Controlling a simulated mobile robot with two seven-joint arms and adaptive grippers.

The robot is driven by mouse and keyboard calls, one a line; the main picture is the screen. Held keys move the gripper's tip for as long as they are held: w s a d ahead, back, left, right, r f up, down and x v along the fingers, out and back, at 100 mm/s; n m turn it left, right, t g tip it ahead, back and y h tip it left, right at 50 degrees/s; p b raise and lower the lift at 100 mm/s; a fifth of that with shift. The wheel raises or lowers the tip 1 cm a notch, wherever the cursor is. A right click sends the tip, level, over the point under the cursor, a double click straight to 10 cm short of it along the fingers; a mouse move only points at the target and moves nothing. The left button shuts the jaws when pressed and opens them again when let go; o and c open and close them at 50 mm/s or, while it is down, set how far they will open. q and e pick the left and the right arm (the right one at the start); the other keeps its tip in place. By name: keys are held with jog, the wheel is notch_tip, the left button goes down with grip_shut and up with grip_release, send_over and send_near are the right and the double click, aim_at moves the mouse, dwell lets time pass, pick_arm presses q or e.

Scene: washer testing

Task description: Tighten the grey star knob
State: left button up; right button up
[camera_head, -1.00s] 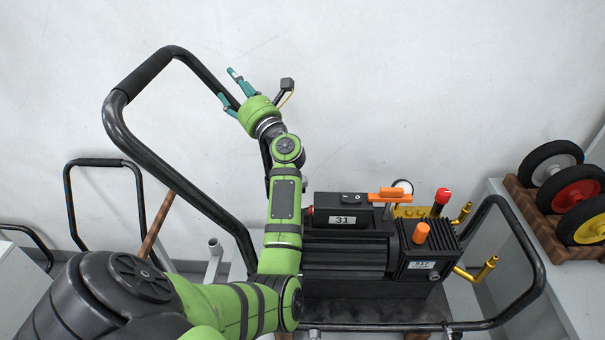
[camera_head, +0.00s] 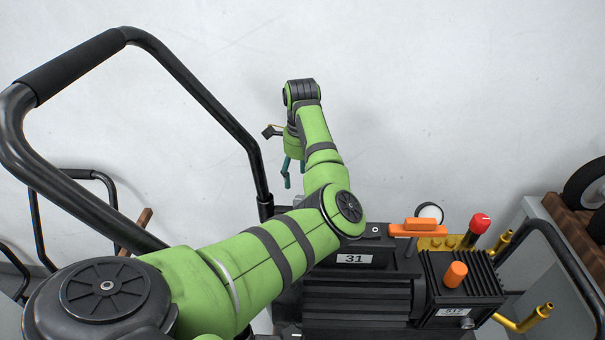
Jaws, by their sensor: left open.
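I cannot make out the grey star knob; my left arm covers part of the machine. My left gripper (camera_head: 291,178) shows teal fingers pointing down, partly hidden by its green wrist. It is open, with nothing seen between the fingers, and appears against the white wall behind the black machine (camera_head: 358,298) marked 31. A small light grey part shows just below the fingers, but I cannot tell what it is. My right gripper is not in view.
A black tubular handle (camera_head: 190,80) rises at the left, close to my arm. The machine carries an orange lever (camera_head: 418,227), an orange cap (camera_head: 455,274), a red knob (camera_head: 480,223) and brass pipes (camera_head: 525,320). A wooden rack (camera_head: 575,230) with wheels stands at the right.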

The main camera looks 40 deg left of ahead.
aim_at(301, 199)
pick_arm(q)
jog(key=shift+s+d+f+p, duration=0.3)
jog(key=shift+s+d+p, duration=0.2)
jog(key=shift+s+p, duration=0.2)
notch_tip(301, 199, down, 3)
jog(key=shift+r+p, duration=0.1)
jog(key=shift+p, duration=0.45)
jog(key=shift+w+a+f+p, duration=0.1)
jog(key=shift+f+p, duration=0.05)
jog(key=shift+f, duration=0.45)
jog(key=shift+w+a+f+p, duration=0.1)
jog(key=shift+f+p, duration=0.05)
jog(key=shift+f, duration=0.65)
jog(key=shift+d, duration=0.1)
jog(key=c, duration=1.1)
jog(key=shift+c, duration=0.2)
jog(key=o, duration=1.1)
jog(key=shift+o, duration=0.2)
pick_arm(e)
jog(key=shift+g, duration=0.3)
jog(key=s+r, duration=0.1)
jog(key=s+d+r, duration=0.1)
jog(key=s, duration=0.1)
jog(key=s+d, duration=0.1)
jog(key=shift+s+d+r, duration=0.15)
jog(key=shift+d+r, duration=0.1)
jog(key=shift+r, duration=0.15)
